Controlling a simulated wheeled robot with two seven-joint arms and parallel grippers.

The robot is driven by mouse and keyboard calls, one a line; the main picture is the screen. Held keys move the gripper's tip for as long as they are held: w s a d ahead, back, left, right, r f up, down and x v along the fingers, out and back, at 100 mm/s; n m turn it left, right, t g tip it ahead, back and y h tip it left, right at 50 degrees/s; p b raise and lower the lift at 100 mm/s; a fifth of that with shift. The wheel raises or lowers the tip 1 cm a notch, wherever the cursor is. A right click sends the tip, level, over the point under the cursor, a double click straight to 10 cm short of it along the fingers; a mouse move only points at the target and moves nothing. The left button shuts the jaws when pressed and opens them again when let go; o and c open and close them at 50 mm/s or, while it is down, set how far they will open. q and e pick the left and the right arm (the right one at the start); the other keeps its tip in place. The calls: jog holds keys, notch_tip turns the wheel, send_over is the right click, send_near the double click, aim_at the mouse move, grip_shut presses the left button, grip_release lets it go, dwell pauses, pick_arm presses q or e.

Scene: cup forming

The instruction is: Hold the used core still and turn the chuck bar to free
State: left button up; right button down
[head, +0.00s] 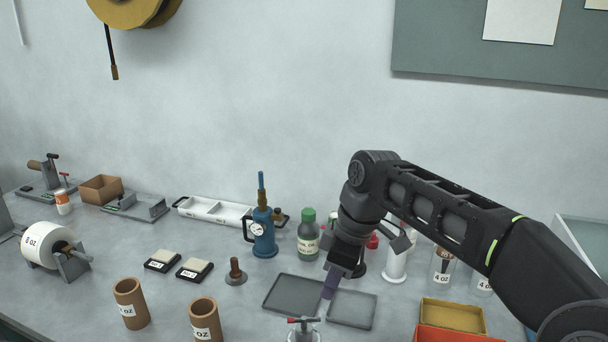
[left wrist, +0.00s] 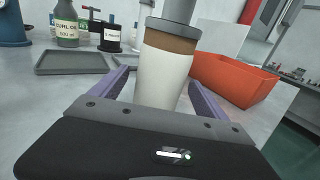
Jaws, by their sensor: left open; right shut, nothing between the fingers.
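A pale tapered body with a brown band and dark collar (left wrist: 163,75), which looks like the used core, stands upright under a grey cylinder in the left wrist view. My left gripper (left wrist: 160,82) is open, its purple fingers on either side of the pale body, with gaps showing. A small bar with red ends (head: 303,321), which looks like the chuck bar, shows at the bottom edge of the head view; what is below it is cut off. My right gripper (head: 330,284) is shut and empty, pointing down by the grey trays. My left gripper is out of the head view.
Two flat grey trays (head: 292,294) lie under my right gripper. An orange-red bin (left wrist: 232,80) stands right of the pale body. A yellow bin (head: 452,315), brown cores (head: 130,303), a green-capped bottle (head: 308,236) and a blue pump (head: 262,233) stand around.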

pick_arm(q)
jog(key=v, duration=1)
jog(key=shift+a, duration=0.1)
